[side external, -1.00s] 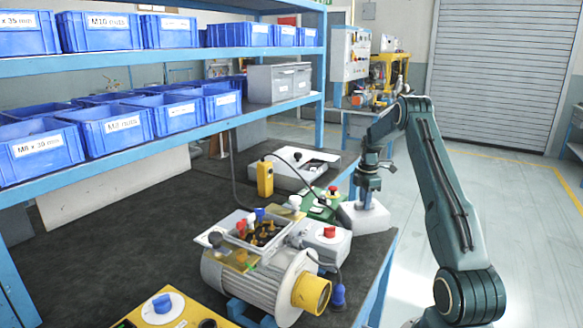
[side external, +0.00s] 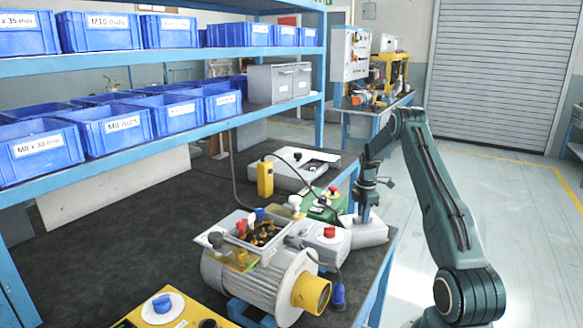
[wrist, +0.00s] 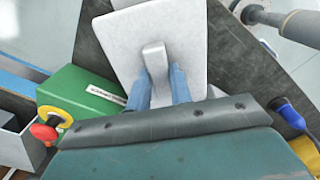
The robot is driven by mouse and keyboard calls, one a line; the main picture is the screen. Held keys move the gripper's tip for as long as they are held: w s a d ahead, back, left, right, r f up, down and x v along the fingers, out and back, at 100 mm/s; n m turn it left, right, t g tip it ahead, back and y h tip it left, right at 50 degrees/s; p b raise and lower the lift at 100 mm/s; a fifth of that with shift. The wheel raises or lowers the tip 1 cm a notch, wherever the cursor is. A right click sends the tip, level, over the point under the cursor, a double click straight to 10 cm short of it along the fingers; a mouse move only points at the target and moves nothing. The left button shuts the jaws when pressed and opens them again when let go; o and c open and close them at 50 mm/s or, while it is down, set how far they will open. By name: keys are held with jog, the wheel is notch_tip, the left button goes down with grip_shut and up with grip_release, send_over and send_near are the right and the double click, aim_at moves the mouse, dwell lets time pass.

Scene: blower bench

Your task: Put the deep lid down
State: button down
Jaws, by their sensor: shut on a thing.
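The deep lid (side external: 369,234) is a light grey, box-shaped cover with a raised handle on top. It is level, at the right edge of the dark bench, beside the grey box with a red button. My gripper (side external: 365,212) is above it, shut on its handle. In the wrist view the lid (wrist: 130,40) fills the upper middle, and the blue fingertips of my gripper (wrist: 160,78) are on either side of the handle. The lid is at or just above the bench top; I cannot tell whether it touches.
The motor (side external: 255,283) with its open terminal box (side external: 232,222) stands left of the lid. A grey box with a red button (side external: 320,240) is close on the left, a green box (side external: 321,209) behind it. Bare bench top (side external: 130,225) lies far left.

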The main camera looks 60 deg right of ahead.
jog(key=shift+f, duration=0.1)
jog(key=c, duration=1.3)
grip_release()
jog(key=shift+o, duration=0.2)
notch_tip(320, 180, up, 12)
jog(key=shift+r, duration=0.2)
